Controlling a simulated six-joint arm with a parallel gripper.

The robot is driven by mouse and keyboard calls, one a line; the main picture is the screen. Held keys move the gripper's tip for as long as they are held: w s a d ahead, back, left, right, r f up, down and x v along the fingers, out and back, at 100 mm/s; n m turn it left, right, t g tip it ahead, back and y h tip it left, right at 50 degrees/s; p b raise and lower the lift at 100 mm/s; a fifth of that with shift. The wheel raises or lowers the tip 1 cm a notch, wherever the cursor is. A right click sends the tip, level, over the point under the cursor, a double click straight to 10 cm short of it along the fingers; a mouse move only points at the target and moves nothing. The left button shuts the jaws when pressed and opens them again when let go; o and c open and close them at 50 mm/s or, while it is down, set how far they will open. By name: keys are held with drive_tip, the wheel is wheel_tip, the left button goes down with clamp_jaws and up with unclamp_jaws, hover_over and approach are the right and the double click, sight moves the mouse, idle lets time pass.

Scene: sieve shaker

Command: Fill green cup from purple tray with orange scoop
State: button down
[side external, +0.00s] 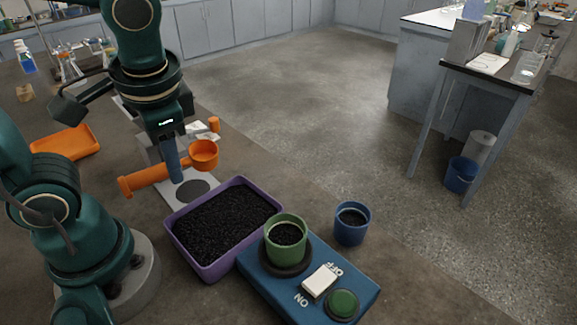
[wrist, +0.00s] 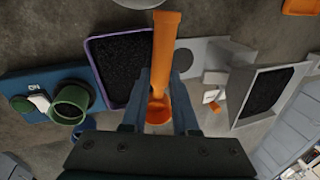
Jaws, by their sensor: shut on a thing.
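My gripper (side external: 176,172) is shut on the handle of the orange scoop (side external: 204,152). It holds the scoop above the table, just behind the purple tray, with the bowl on the right and the handle end on the left. The bowl interior looks orange, with no black material visible. In the wrist view the scoop (wrist: 165,60) lies between the fingers. The purple tray (side external: 196,270) holds black granules. The green cup (side external: 287,251) stands upright on the blue shaker, right of the tray, with black material inside. It also shows in the wrist view (wrist: 84,97).
The blue shaker (side external: 262,285) carries a white switch (side external: 320,282) and a green button (side external: 343,303). A blue cup (side external: 352,235) with dark contents stands beside it. An orange tray (side external: 66,145) lies at left. A grey container (wrist: 243,119) with dark contents shows in the wrist view.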

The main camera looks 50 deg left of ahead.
drive_tip(key=shift+a+r+h, duration=0.1)
drive_tip(key=shift+r+h, duration=0.15)
drive_tip(key=shift+h, duration=0.5)
drive_tip(key=shift+r+h, duration=0.25)
drive_tip(key=shift+h, duration=0.5)
